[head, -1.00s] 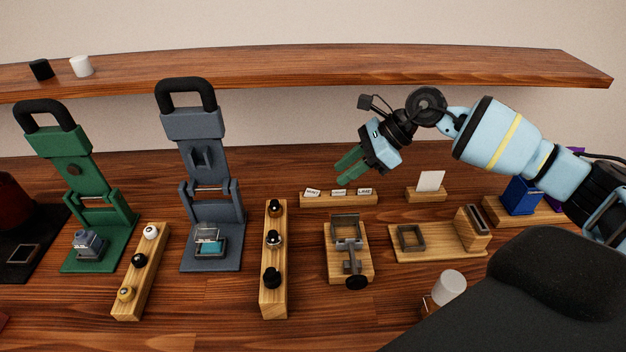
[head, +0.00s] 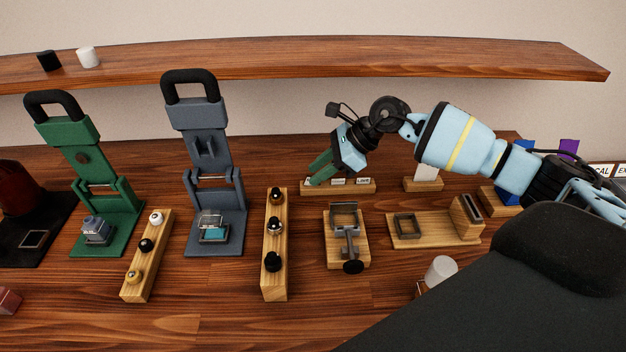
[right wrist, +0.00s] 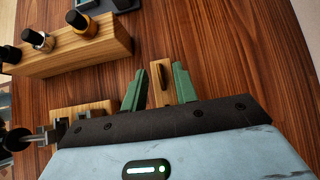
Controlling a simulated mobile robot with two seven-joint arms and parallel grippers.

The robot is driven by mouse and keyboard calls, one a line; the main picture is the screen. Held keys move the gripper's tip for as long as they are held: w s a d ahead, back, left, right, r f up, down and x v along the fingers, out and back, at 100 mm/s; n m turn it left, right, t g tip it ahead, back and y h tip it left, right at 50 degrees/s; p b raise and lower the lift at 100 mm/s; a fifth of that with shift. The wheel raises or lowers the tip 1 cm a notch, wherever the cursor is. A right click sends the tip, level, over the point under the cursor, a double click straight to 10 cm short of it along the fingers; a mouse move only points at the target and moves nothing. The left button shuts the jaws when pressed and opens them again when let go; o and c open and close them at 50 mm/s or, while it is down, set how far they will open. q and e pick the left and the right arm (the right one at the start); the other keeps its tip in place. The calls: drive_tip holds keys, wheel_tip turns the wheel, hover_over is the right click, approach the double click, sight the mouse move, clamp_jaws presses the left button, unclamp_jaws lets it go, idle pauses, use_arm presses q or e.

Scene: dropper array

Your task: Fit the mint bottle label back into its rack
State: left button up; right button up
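The label rack (head: 345,188) is a low wooden bar at the back of the table. Two white labels show on it, an unreadable middle one (head: 338,181) and one reading LIME (head: 362,181). The mint label is not visible; my right gripper (head: 317,172) covers the rack's left end in the head view. In the right wrist view the green fingers of this gripper (right wrist: 160,88) stand apart, either side of a narrow wooden block (right wrist: 160,73) with a dark slot or strip on top. I see nothing clamped between them. My left gripper is out of view.
A wooden bar with several bottles (head: 273,250) stands front-left of the rack. A small clamp stand (head: 346,250) and a wooden fixture (head: 430,230) stand in front. A white card holder (head: 424,185) is to the right. A shelf (head: 300,66) runs above.

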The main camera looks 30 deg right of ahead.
drive_tip(key=shift+w+a+f, duration=0.1)
drive_tip(key=shift+a+f, duration=0.2)
drive_tip(key=shift+f, duration=0.15)
clamp_jaws()
